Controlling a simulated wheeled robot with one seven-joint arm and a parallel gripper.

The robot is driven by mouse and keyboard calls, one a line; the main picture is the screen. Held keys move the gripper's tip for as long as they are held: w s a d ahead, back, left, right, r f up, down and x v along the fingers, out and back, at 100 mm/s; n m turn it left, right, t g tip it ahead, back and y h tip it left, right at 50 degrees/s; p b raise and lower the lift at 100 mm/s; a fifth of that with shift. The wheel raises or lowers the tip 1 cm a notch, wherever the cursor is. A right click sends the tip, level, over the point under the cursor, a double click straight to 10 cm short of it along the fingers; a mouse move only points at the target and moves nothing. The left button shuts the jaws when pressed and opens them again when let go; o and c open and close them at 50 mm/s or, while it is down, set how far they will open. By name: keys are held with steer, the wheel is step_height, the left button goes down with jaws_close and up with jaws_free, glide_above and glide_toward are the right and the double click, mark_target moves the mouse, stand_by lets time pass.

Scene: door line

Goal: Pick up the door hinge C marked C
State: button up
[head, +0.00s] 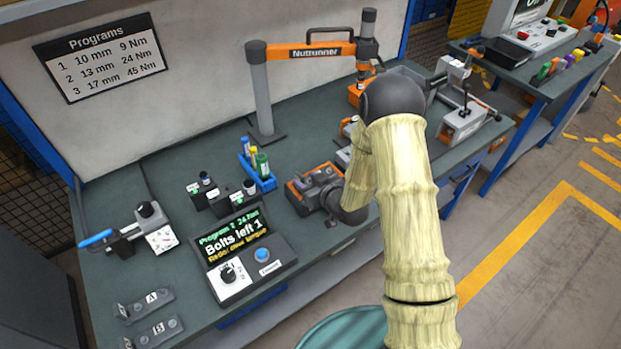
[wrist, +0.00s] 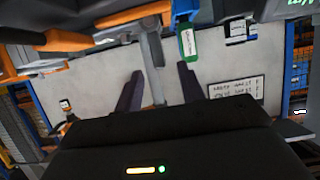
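No hinge marked C can be made out in either view. In the head view, a grey hinge marked A (head: 132,309) lies at the bench's near left corner. A second hinge, its mark looking like B (head: 141,340), lies just nearer and partly runs off the frame. My gripper shows in the wrist view (wrist: 159,80) with its two dark fingers apart and nothing seen between them. In the head view my arm bends down over the middle of the bench, and my fingers cannot be made out there.
The green bench (head: 200,325) carries a control box (head: 240,257) reading "Bolts left 1", a blue-handled clamp (head: 125,238), a blue rack of bottles (head: 258,172), an orange-edged fixture (head: 308,187) and the nutrunner arm (head: 310,51). A programs board (head: 100,57) hangs behind. A teal round top (head: 345,330) stands in front.

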mark_target(298, 176)
steer(key=shift+p+x, duration=0.3)
steer(key=shift+x, duration=1.2)
steer(key=shift+r, duration=0.1)
jaws_close()
stand_by(0.4)
